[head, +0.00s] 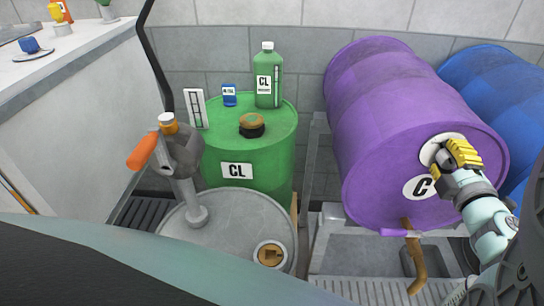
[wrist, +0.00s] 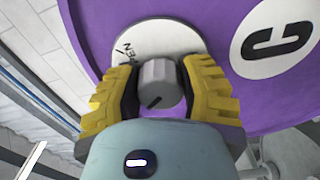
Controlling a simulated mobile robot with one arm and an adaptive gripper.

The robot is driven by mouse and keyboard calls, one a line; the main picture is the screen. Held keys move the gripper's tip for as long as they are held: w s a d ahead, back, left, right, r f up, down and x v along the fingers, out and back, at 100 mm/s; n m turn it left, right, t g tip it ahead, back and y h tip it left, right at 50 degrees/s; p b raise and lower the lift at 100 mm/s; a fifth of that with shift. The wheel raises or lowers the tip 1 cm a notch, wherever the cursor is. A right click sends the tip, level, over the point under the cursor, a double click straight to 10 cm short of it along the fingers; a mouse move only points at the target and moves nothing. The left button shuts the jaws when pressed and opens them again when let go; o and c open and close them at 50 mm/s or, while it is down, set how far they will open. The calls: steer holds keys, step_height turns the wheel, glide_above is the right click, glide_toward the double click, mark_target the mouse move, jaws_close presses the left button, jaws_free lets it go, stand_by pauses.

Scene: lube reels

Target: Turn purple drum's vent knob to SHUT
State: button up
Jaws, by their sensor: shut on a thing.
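The purple drum (head: 400,110) lies on its side at the right in the head view, its flat end facing me. In the wrist view its end (wrist: 110,25) fills the top, with a white round plate (wrist: 165,40). The grey vent knob (wrist: 157,82) sits on this plate, with a dark pointer line toward its lower left. In the head view my gripper (head: 458,155) covers the knob.
A tap with a purple handle (head: 395,232) hangs below the purple drum's face. A blue drum (head: 495,85) lies behind to the right. A green drum (head: 220,150) with bottles on top and a grey drum (head: 225,220) with a hand pump stand to the left.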

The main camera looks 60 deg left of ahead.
steer(key=shift+w+d+f+n+b, duration=0.15)
steer(key=shift+d+f+n+b, duration=0.1)
steer(key=shift+n+b, duration=0.25)
steer(key=shift+r, duration=0.1)
steer(key=o, duration=1)
steer(key=shift+o, duration=1)
steer(key=shift+a+r, duration=0.1)
steer(key=v, duration=1.2)
